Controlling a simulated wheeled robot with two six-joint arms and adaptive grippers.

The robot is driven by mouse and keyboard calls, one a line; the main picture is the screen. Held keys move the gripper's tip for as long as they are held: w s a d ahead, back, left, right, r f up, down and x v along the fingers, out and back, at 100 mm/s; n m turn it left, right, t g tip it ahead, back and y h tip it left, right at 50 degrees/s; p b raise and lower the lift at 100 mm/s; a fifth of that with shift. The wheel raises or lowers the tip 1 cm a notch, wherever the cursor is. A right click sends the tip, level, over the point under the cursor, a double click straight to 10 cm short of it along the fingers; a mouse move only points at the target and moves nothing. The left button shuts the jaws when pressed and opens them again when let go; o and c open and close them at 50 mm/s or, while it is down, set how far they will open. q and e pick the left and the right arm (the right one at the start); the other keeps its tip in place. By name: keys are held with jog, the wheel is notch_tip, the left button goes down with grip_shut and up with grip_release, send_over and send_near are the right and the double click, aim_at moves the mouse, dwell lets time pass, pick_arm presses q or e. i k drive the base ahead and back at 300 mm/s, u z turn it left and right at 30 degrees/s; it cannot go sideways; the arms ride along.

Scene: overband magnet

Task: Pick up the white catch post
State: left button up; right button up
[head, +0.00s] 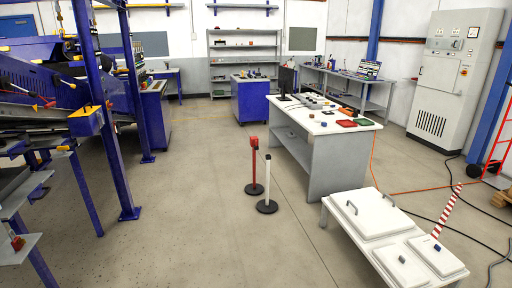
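The white catch post (267,180) stands upright on the floor on a round black base (267,207), with a small dark top. A red post (254,168) with a boxy red head stands just behind it and to its left, on its own dark round base. The two posts are close together; I cannot tell whether a belt joins them. Neither of my grippers shows in the head view.
A grey workbench (335,169) with a monitor and small parts stands right of the posts. A low white table (335,222) with lidded panels is at the front right. Blue machinery (128,212) fills the left. The floor left of and before the posts is clear.

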aim_at(267, 206)
jog(key=u, duration=0.3)
jog(key=i, duration=4.75)
jog(key=z, duration=1)
jog(key=i, duration=0.85)
jog(key=z, duration=0.15)
